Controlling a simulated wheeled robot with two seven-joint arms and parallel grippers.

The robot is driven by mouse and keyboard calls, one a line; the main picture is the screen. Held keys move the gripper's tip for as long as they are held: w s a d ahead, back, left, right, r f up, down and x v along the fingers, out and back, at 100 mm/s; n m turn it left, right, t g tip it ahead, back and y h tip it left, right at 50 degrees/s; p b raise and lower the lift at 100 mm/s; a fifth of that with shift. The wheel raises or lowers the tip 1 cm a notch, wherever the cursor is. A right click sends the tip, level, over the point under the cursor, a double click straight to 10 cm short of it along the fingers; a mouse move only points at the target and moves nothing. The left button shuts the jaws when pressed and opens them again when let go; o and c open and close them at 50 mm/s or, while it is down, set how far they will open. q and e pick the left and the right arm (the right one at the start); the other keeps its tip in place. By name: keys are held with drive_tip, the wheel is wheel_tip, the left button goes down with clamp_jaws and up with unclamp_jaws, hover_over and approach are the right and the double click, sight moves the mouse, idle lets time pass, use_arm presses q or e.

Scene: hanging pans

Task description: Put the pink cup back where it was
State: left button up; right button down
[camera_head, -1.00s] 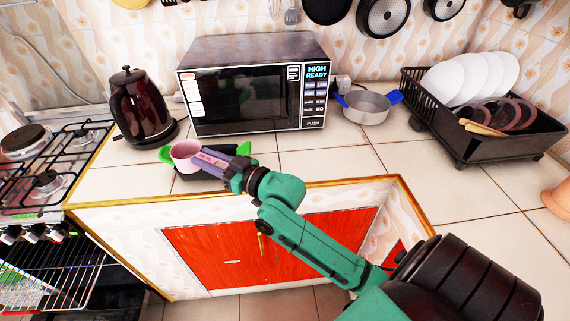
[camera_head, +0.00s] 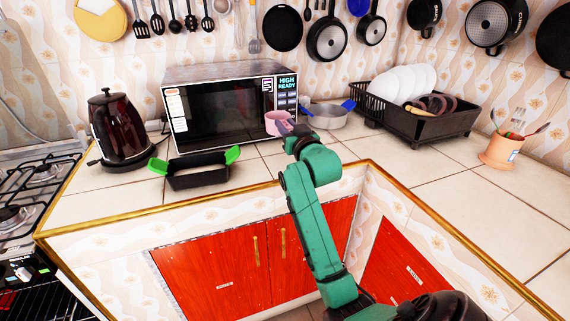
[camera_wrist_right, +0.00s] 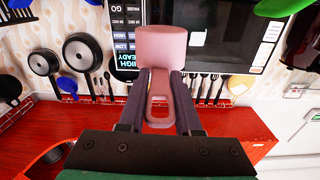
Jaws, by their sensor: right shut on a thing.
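The pink cup (camera_head: 277,123) is held up in front of the right part of the microwave in the head view. My right gripper (camera_head: 293,130) is shut on it. In the right wrist view the cup (camera_wrist_right: 160,47) shows beyond the fingers, with its handle between the two fingers of the right gripper (camera_wrist_right: 159,98). The cup appears to be clear of the counter; its exact height is hard to tell. My left gripper is in neither view.
A black tray with green handles (camera_head: 197,175) stands on the counter in front of the microwave (camera_head: 232,112). A dark kettle (camera_head: 121,130) is at left. A pot with blue handles (camera_head: 328,116) and a dish rack (camera_head: 433,124) are at right. The counter's front right is clear.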

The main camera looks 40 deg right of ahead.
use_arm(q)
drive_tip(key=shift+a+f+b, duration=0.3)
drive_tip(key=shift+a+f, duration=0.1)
use_arm(e)
drive_tip(key=f, duration=1)
drive_tip(key=shift+a+f, duration=0.2)
drive_tip(key=shift+f, duration=0.15)
drive_tip(key=shift+f, duration=0.15)
drive_tip(key=c, duration=0.6)
unclamp_jaws()
